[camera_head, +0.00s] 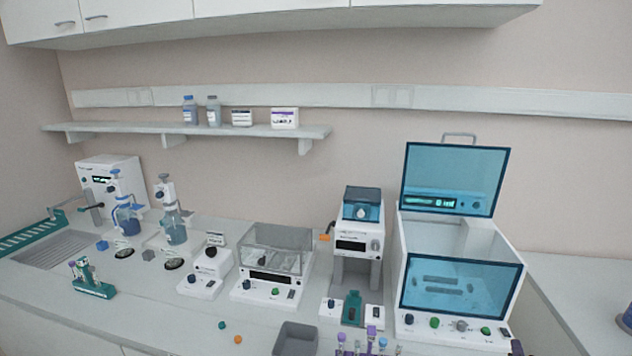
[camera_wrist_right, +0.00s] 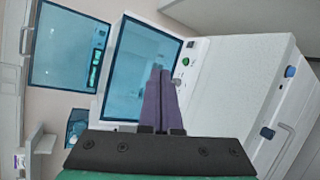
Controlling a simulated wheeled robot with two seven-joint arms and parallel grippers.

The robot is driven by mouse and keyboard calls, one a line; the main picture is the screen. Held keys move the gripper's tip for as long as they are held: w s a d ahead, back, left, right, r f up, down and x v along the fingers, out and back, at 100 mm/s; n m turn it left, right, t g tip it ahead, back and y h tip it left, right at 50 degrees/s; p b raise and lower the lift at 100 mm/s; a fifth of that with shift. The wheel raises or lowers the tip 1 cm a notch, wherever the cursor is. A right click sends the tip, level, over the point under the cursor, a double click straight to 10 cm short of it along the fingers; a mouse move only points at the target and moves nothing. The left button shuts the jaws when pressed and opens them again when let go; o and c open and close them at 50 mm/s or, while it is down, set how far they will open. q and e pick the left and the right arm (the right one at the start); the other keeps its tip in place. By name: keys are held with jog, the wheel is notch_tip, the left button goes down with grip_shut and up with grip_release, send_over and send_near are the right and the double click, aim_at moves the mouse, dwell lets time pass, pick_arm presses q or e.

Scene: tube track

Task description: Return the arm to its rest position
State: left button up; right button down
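My right gripper shows in the right wrist view (camera_wrist_right: 160,78), its two purple fingers side by side with no clear gap. Nothing shows between them. In the head view only a small dark piece, probably part of this gripper (camera_head: 516,347), shows at the bottom edge, in front of the blue-lidded machine (camera_head: 462,285). In the wrist view that machine's blue windows (camera_wrist_right: 145,70) lie beyond the fingers. My left gripper is not in view. Several purple-capped tubes (camera_head: 371,332) stand at the bottom edge of the head view; their lower parts are cut off.
A teal tube rack (camera_head: 95,290) stands at the left of the counter. A grey bin (camera_head: 296,339), a balance-like box (camera_head: 272,262) and a white device (camera_head: 358,245) stand in the middle. A shelf (camera_head: 200,129) holds bottles. Orange and teal caps lie on the front counter.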

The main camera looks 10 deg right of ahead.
jog(key=s+a+f+m+g+y, duration=0.25)
jog(key=s+a+f+m, duration=0.2)
jog(key=a, duration=0.25)
jog(key=s+a+f+m+g+y, duration=0.2)
jog(key=s+a+f+m+y, duration=0.15)
jog(key=a+f, duration=0.3)
jog(key=s+a+f+m+g+y, duration=0.3)
jog(key=a+f+m+y, duration=0.1)
jog(key=a, duration=0.4)
notch_tip(320, 180, down, 28)
jog(key=s+g+b, duration=0.1)
jog(key=s+b, duration=0.2)
jog(key=b, duration=0.2)
pick_arm(q)
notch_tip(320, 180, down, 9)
jog(key=b, duration=0.4)
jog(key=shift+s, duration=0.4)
pick_arm(e)
jog(key=s+d+f+g, duration=0.1)
jog(key=s+d+f, duration=0.2)
jog(key=s+f, duration=1.2)
notch_tip(320, 180, down, 2)
jog(key=shift+s+d+f+n+h, duration=0.1)
jog(key=shift+s+d+n+h, duration=0.05)
jog(key=shift+s+n+h, duration=0.2)
